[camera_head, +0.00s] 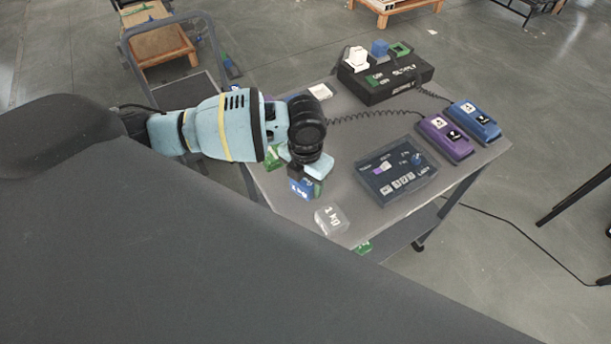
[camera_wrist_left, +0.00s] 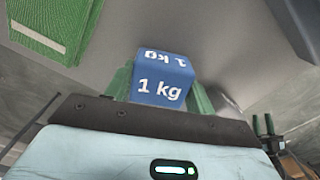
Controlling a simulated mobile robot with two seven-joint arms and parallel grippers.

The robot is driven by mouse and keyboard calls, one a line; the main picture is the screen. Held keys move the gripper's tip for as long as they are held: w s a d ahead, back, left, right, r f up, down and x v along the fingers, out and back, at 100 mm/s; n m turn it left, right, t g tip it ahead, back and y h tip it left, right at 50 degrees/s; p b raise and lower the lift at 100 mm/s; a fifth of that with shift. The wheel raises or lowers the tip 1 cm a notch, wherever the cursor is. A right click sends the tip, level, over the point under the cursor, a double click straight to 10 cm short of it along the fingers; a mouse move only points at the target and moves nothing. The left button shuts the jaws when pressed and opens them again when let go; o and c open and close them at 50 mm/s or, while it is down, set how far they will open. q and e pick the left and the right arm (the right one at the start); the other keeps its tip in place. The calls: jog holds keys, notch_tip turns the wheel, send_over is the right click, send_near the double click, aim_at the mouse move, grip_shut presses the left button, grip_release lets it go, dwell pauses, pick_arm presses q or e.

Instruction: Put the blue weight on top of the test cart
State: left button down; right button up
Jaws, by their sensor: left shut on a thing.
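The blue weight (camera_head: 300,188), a small cube marked 1 kg, is at the near left part of the test cart (camera_head: 345,155), a grey table-like cart. My left gripper (camera_head: 308,177) points down over this part and is shut on the blue weight. In the left wrist view the blue weight (camera_wrist_left: 163,78) sits between the green fingers of my left gripper (camera_wrist_left: 163,92). I cannot tell whether its underside touches the cart top.
A grey 1 kg weight (camera_head: 331,219) stands close by at the near edge. A green object (camera_head: 274,157) lies beside my gripper. A dark control panel (camera_head: 396,178), a black supply box (camera_head: 385,80), and purple (camera_head: 445,137) and blue (camera_head: 473,119) devices take up the right and back.

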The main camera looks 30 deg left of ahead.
aim_at(305, 179)
pick_arm(q)
jog(key=shift+w, duration=0.1)
jog(key=c, duration=0.5)
grip_release()
jog(key=shift+f, duration=0.1)
jog(key=shift+r, duration=0.55)
notch_tip(305, 179, up, 11)
jog(key=shift+r+p, duration=0.1)
jog(key=shift+p, duration=0.2)
jog(key=shift+s, duration=0.2)
